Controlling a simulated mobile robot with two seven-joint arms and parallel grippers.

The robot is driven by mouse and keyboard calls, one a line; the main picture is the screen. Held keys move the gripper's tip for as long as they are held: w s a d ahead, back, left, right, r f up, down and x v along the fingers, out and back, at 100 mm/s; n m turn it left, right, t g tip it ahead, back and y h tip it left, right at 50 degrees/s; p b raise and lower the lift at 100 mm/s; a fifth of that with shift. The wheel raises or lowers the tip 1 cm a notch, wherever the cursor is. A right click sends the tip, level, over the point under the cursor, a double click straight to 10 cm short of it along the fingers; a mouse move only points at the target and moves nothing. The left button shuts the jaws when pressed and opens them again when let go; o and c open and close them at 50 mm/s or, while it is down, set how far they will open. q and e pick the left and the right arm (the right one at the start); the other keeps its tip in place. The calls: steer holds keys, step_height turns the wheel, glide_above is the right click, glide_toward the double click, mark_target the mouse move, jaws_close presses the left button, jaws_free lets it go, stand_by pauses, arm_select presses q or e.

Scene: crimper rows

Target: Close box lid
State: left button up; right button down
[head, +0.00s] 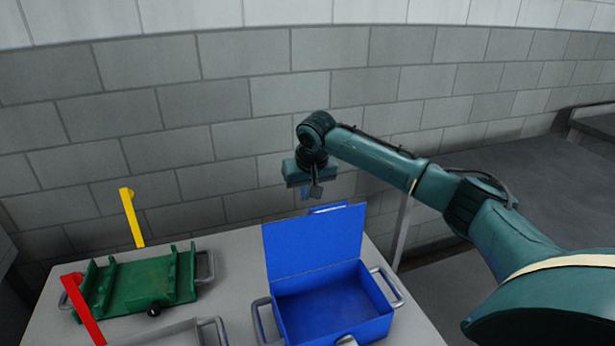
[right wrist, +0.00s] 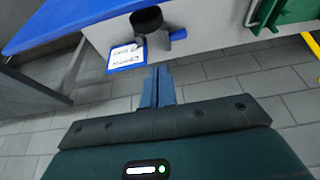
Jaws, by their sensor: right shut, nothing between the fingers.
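The blue box (head: 335,305) stands on the table with its inside visible and empty. Its lid (head: 315,243) stands up open at the back edge, leaning slightly. My right gripper (head: 312,192) is above and behind the lid's top edge, pointing down, apart from the lid as far as I can see. In the right wrist view its fingers (right wrist: 158,87) are together with nothing between them. A blue surface (right wrist: 80,22) at the upper left there looks like part of the lid. My left gripper is not in view.
A green tray (head: 150,283) with a red lever (head: 85,310) and a yellow lever (head: 132,218) sits left on the table (head: 225,255). Metal handles flank the box. A blue-edged label card (right wrist: 127,56) hangs behind. A grey brick wall (head: 230,100) stands beyond.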

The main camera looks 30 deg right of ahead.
mark_target(314, 239)
arm_select(q)
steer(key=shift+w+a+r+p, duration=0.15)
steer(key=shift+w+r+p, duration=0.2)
steer(key=shift+p, duration=0.35)
arm_select(e)
steer(key=shift+s+a+f, duration=0.25)
steer(key=shift+s+f, duration=0.2)
steer(key=shift+s, duration=0.35)
steer(key=shift+s+a+f, duration=0.2)
steer(key=shift+s+f, duration=0.2)
steer(key=shift+s, duration=0.4)
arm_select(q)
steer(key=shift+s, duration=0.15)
